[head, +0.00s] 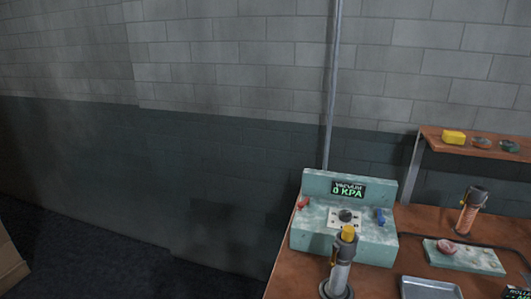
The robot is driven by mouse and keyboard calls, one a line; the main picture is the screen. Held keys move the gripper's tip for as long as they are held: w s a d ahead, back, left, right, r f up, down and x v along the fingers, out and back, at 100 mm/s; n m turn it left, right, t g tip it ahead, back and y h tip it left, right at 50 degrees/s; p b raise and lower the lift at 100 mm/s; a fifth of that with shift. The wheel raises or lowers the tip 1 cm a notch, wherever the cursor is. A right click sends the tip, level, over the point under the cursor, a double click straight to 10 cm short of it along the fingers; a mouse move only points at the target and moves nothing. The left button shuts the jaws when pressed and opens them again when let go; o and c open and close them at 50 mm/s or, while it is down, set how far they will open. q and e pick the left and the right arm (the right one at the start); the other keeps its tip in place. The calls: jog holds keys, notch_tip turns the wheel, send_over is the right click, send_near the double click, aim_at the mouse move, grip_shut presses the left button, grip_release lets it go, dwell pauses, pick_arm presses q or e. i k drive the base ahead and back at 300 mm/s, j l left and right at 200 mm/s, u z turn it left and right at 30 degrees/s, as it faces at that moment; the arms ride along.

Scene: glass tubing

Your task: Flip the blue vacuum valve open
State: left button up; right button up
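The blue vacuum valve (380,216) is on the right side of the pale green vacuum station (370,248), at the lower right of the head view. It looks small, and I cannot tell its exact handle angle. A red valve (302,203) is at the station's left end. A display (348,188) on the station's back panel reads VACUUM 0 KPA. A small plate with a dark knob (345,216) lies between the two valves. Neither of my grippers is in view.
A grey burner-like cylinder with a yellow top (340,272) stands in front of the station on the brown bench (290,272).

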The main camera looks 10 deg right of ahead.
aim_at(381, 220)
jog(key=z, duration=1.25)
